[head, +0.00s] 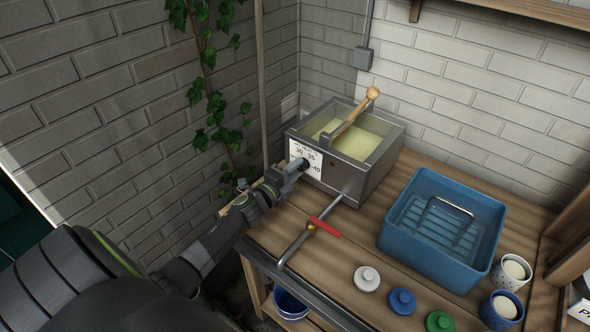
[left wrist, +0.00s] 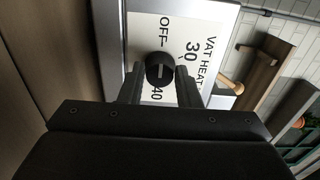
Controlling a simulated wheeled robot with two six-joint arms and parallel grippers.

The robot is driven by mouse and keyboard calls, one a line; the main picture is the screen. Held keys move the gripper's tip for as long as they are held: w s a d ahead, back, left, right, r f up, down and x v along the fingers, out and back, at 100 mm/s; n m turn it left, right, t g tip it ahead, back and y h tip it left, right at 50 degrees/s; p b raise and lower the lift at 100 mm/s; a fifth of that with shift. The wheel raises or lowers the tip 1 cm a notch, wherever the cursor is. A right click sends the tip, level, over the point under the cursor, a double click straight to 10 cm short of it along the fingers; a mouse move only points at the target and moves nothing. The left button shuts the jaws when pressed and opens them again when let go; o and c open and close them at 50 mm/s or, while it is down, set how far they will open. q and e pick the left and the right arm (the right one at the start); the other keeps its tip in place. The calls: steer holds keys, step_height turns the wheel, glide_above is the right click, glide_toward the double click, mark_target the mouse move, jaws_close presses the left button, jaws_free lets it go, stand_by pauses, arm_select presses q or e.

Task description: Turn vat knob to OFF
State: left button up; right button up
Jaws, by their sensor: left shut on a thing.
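The vat (head: 368,188) is a grey metal box of pale yellow liquid on the wooden bench, with a white dial plate (head: 303,153) on its left-hand face. The round black knob (left wrist: 160,69) sits on this plate in the left wrist view, with OFF, 30 and 40 printed around it. A short pale mark shows on the knob, but I cannot tell for sure which label it points at. My left gripper (head: 299,166) is at the plate, its two fingers on either side of the knob and shut on it. My right gripper is not in view.
A wooden-handled paddle (head: 357,113) rests across the vat. A pipe with a red lever (head: 326,228) runs from the vat's front. A blue crate (head: 421,250), several coloured lids and patterned cups (head: 501,309) stand to the right. A brick wall (head: 110,90) and ivy are behind my arm.

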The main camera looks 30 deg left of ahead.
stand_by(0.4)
arm_select(q)
steer(key=o, duration=1)
steer(key=shift+c, duration=0.2)
steer(key=shift+s, duration=0.1)
steer(key=s+b, duration=0.1)
steer(key=s, duration=0.2)
steer(key=s+b, duration=0.1)
steer(key=s, duration=0.2)
steer(key=s+b, duration=0.1)
steer(key=s, duration=0.2)
steer(key=shift+a+f, duration=0.25)
steer(key=shift+a, duration=0.1)
steer(key=s+b, duration=0.2)
steer(key=b, duration=0.1)
steer(key=s+b, duration=0.4)
steer(key=b, duration=0.1)
steer(key=shift+s+a+b, duration=0.1)
steer(key=shift+a+b, duration=0.2)
steer(key=shift+s+r+b, duration=0.2)
steer(key=shift+s+b, duration=0.3)
steer(key=shift+s, duration=0.5)
steer(key=shift+s, duration=0.1)
